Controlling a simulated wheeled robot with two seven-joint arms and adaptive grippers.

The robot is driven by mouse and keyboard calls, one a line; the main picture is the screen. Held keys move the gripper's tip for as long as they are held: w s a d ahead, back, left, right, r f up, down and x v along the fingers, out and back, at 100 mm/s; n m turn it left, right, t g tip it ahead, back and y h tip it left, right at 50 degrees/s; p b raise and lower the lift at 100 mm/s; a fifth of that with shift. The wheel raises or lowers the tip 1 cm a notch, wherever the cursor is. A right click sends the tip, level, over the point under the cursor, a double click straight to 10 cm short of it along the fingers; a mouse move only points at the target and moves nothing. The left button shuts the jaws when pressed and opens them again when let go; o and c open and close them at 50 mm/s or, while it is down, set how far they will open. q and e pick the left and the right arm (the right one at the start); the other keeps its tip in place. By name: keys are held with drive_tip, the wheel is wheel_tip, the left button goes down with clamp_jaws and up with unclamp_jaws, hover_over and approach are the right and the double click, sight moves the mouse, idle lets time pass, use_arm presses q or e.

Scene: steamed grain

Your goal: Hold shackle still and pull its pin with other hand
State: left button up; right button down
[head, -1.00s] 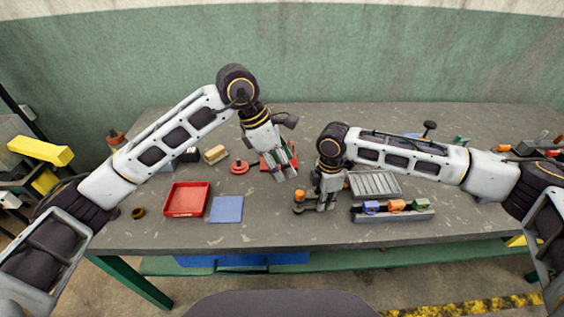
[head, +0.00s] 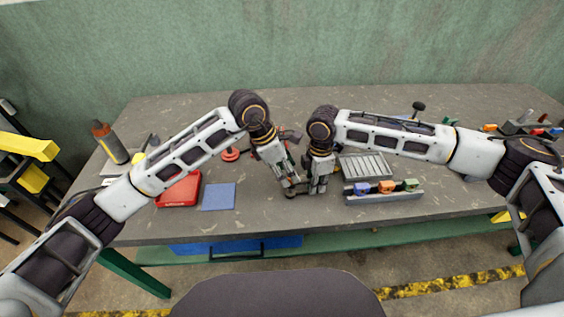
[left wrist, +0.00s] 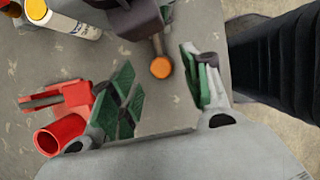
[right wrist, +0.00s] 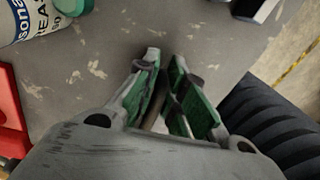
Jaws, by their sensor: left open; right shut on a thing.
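My right gripper (head: 318,189) is shut on a dark, brownish part (right wrist: 158,106), seen between its green pads in the right wrist view; I take this to be the shackle body, mostly hidden by the fingers. In the left wrist view a short metal stem with a round orange end (left wrist: 160,67), apparently the pin, sticks out from beside my right gripper. My left gripper (head: 290,189) is open close beside the right one. The orange end shows between its spread green-padded fingers (left wrist: 158,80), with gaps on both sides.
A red tray (head: 180,203) and a blue mat (head: 218,197) lie to the left. A slotted grey rack (head: 365,165) and a rail with coloured blocks (head: 385,198) lie close on the right. A labelled can (right wrist: 25,20) stands nearby. The front table strip is clear.

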use_arm(q)
drive_tip(key=shift+x, duration=1.2)
use_arm(e)
drive_tip(key=shift+s+f, duration=0.1)
use_arm(q)
drive_tip(key=shift+c, duration=0.4)
clamp_jaws()
drive_tip(key=shift+w+r, duration=0.1)
drive_tip(key=shift+r, duration=0.1)
drive_tip(key=shift+r, duration=3.05)
